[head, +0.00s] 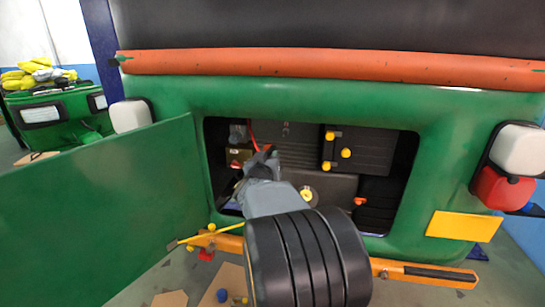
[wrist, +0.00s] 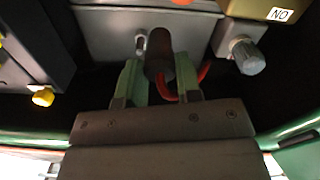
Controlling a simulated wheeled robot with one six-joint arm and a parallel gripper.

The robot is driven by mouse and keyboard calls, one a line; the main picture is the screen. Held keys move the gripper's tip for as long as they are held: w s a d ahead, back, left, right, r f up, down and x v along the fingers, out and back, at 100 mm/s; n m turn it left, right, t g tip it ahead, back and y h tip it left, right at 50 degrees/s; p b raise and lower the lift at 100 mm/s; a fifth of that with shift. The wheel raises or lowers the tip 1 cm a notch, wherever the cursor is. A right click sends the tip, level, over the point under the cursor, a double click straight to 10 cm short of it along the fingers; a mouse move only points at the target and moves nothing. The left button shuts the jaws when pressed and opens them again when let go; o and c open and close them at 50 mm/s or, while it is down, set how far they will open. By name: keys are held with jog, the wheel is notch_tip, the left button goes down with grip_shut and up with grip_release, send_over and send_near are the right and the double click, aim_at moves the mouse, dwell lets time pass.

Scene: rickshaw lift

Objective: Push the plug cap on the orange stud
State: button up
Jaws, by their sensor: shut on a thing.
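My gripper (wrist: 160,85) is shut on the plug cap (wrist: 159,52), a black cylinder with a red wire at its lower end, between two green fingers in the wrist view. In the head view my gripper (head: 266,157) is inside the open compartment; the cap cannot be made out there. A small orange piece (head: 360,201) shows to the right of my arm in the head view; I cannot tell whether it is the orange stud. A red-orange bit (wrist: 182,2) is cut off at the top of the wrist view. A pale metal stud (wrist: 140,42) shows beside the cap; contact is unclear.
The compartment opening (head: 412,180) has a green rim around my arm. The open green door (head: 100,205) stands at the left. A dark panel with yellow knobs (head: 346,153) is to the right of my gripper. A grey knob (wrist: 245,56) and a box labelled "NO" (wrist: 255,9) are near the cap.

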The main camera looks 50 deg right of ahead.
jog(key=shift+w+a+f+b, duration=0.3)
jog(key=shift+a+f, duration=0.1)
jog(key=shift+f, duration=0.3)
jog(key=shift+w+a+f+b, duration=0.25)
jog(key=shift+w+a+f, duration=0.15)
jog(key=shift+f, duration=0.25)
jog(key=shift+w+a+f+b, duration=0.25)
jog(key=shift+a+f, duration=0.2)
jog(key=shift+f, duration=0.25)
jog(key=x, duration=0.7)
dwell(4.7)
jog(key=shift+w+d, duration=0.1)
jog(key=o, duration=1)
jog(key=shift+c, duration=0.2)
